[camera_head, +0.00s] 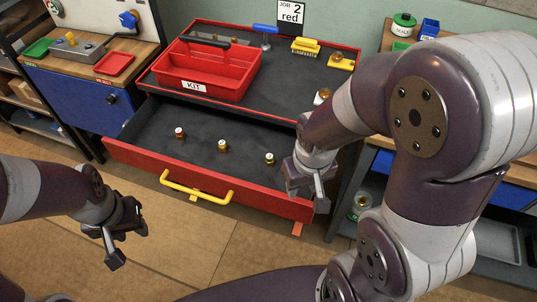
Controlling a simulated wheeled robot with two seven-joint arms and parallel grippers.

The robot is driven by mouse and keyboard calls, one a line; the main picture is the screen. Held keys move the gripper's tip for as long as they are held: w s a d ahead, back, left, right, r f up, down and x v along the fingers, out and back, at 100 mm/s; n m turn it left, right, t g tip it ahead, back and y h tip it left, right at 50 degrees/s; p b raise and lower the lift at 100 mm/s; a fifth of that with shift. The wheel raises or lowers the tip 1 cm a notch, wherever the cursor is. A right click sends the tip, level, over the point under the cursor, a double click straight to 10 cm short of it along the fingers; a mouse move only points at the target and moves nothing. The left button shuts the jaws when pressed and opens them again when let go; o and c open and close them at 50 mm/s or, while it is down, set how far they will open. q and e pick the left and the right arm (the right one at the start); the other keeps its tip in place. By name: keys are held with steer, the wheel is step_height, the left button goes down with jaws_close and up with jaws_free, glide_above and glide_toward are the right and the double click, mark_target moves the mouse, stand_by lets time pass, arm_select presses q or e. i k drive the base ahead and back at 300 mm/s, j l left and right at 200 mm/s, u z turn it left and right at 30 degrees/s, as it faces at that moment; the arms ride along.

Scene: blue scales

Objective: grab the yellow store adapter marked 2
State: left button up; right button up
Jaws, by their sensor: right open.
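Three small brass-coloured adapters stand apart in the open red drawer: a left one with a red-and-white top (180,133), a middle one (223,146) and a right one (269,159). Their markings are too small to read, so I cannot tell which is marked 2. My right gripper (307,194) is open over the drawer's right front corner, to the right of the right adapter. My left gripper (127,238) hangs open and empty in front of the drawer, to the left of its yellow handle.
The red drawer (132,157) with a yellow handle (196,190) is pulled out under a bench. On the bench top are a red KIT tote (193,86), a yellow rack (305,47) and a yellow tray (341,65). A "JOB 2 red" sign (291,14) stands behind.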

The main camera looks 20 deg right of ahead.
mark_target(223, 147)
steer(key=z, duration=0.8)
steer(key=j+z, duration=0.7)
steer(key=z, duration=0.2)
steer(key=j+z, duration=0.3)
steer(key=z, duration=0.15)
steer(key=k+j+z, duration=0.1)
steer(key=j+z, duration=0.2)
steer(key=z, duration=0.15)
steer(key=k+j+z, duration=0.1)
steer(key=j, duration=0.25)
steer(key=k+j, duration=0.2)
steer(key=k+j+z, duration=0.15)
steer(key=j, duration=0.3)
